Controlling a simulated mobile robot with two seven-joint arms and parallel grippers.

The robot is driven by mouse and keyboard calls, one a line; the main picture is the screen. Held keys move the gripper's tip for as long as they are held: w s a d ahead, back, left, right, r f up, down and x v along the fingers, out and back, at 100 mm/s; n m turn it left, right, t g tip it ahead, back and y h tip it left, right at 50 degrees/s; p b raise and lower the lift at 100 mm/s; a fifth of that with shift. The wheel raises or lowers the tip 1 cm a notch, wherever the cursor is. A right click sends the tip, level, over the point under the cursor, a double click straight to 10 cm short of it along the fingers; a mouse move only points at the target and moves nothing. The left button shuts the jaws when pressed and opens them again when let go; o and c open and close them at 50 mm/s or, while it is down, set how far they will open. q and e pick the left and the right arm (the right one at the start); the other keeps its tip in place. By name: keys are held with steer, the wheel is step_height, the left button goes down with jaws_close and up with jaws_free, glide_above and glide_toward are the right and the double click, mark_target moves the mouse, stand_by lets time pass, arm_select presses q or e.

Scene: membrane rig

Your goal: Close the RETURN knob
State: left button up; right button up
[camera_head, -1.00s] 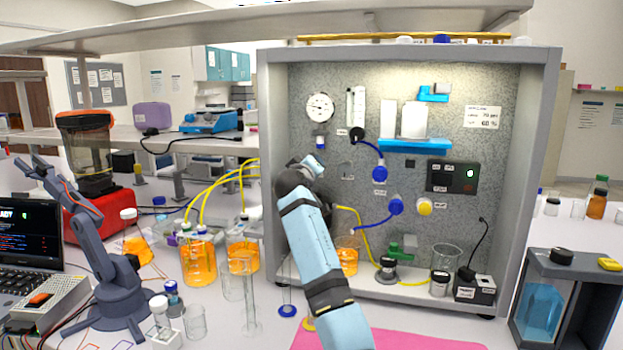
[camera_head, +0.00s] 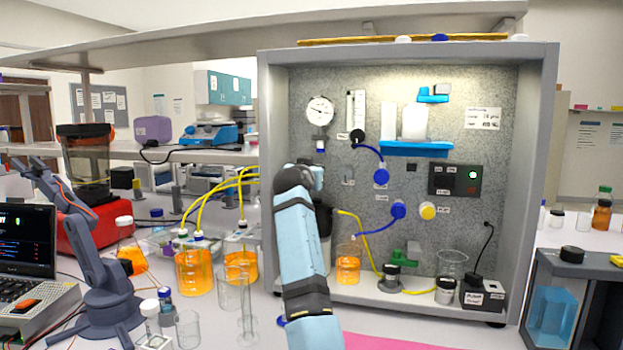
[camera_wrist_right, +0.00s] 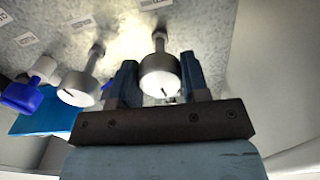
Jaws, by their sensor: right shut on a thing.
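In the right wrist view, a round metallic knob (camera_wrist_right: 160,76) on a short stem sits between the two fingers of my right gripper (camera_wrist_right: 158,80), which is shut on it. A dark mark shows on the knob's face. A second, similar knob (camera_wrist_right: 78,86) stands to its left, outside the fingers. The labels on the panel are too blurred to read, so I cannot tell which knob is named RETURN. In the head view my right gripper (camera_head: 317,176) is at the left part of the rig's panel (camera_head: 300,90), and my arm hides the knobs there. My left gripper is not in view.
A blue-and-white fitting (camera_wrist_right: 22,95) is left of the knobs in the wrist view. In the head view, blue hose fittings (camera_head: 398,211) are right of my arm, and a beaker of orange liquid (camera_head: 347,268) stands below. A pressure gauge (camera_head: 320,110) is above.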

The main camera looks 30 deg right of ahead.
steer(key=shift+m, duration=0.6)
steer(key=o, duration=0.9)
steer(key=shift+o, duration=0.2)
steer(key=shift+s, duration=0.1)
